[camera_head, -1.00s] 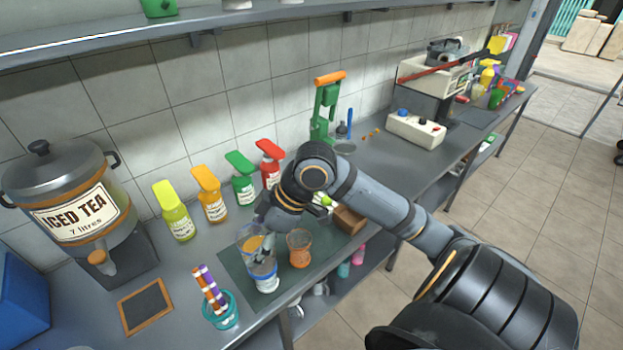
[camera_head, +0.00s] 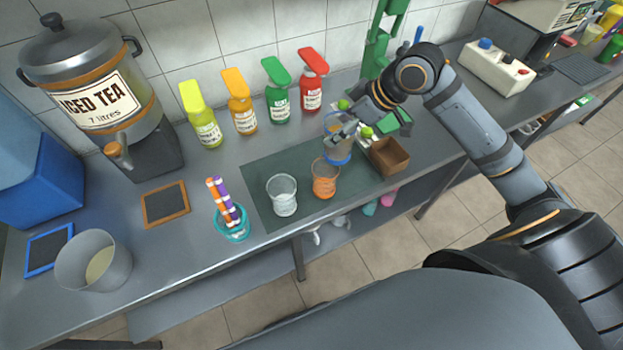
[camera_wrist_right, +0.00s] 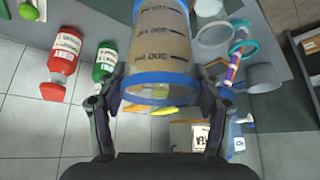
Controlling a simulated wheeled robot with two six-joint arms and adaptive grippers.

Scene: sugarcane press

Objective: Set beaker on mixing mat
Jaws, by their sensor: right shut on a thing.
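My right gripper (camera_head: 350,130) is shut on a clear beaker (camera_head: 338,152) with blue rings, at the back right part of the dark green mixing mat (camera_head: 262,172). I cannot tell whether the beaker's base touches the mat. In the right wrist view the beaker (camera_wrist_right: 160,45) sits between the two fingers, with dark volume marks and a brownish tint. On the mat a clear glass (camera_head: 282,196) and an orange cup (camera_head: 325,178) stand in front and to the left of it. My left gripper is not in view.
A brown wooden box (camera_head: 388,157) is close to the right of the beaker. A teal cup (camera_head: 232,228) with striped straws stands left of the mat. The mat's back left area is bare.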

